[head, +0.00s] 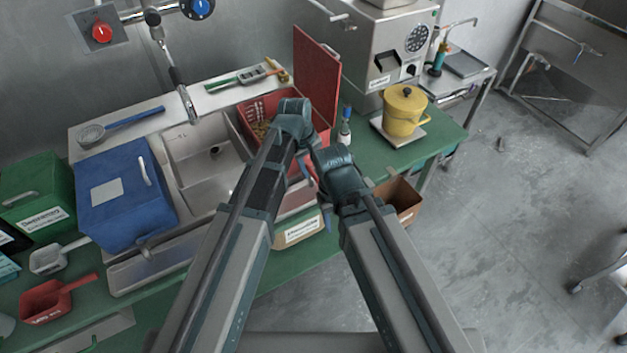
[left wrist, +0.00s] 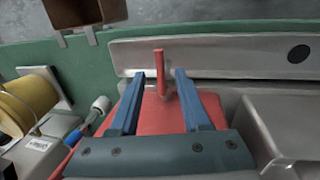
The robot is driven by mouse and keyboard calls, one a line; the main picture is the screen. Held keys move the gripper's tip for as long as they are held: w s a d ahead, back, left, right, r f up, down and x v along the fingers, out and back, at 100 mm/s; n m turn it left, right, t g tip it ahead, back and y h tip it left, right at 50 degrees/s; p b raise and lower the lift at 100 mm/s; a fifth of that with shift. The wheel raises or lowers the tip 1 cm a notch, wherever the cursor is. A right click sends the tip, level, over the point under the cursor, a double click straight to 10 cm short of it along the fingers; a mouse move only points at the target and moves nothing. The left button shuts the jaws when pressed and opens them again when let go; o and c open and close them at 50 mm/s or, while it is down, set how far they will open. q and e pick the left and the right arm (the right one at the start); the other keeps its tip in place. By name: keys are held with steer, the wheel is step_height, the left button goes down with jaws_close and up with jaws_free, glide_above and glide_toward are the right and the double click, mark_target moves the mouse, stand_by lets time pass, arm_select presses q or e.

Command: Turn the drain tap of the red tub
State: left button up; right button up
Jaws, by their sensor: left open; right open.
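The red tub (head: 257,107) sits in the sink unit in the head view, partly hidden behind my left arm, with its red lid (head: 316,75) standing raised. The left wrist view shows the tub's red front (left wrist: 170,112) and its drain tap, a thin red upright handle (left wrist: 160,68). My left gripper (left wrist: 153,77) is open, with its two blue fingers on either side of the handle and a visible gap to each. In the head view my left gripper (head: 293,125) is over the tub's front edge, its fingers hidden. My right gripper (head: 335,170) is open, lower and to the right, its fingers mostly hidden.
A blue tub (head: 125,195) and a steel sink basin (head: 205,150) lie left of the red tub. A yellow pot (head: 404,108) on a scale and a small bottle (head: 345,125) stand to the right. A brown box (head: 400,200) hangs at the counter's front edge. Open floor lies beyond.

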mark_target(315, 176)
arm_select(q)
steer(key=shift+b+x, duration=1)
steer(key=shift+x, duration=0.6)
arm_select(e)
step_height(315, 176, down, 3)
arm_select(q)
steer(key=shift+c, duration=0.4)
jaws_close()
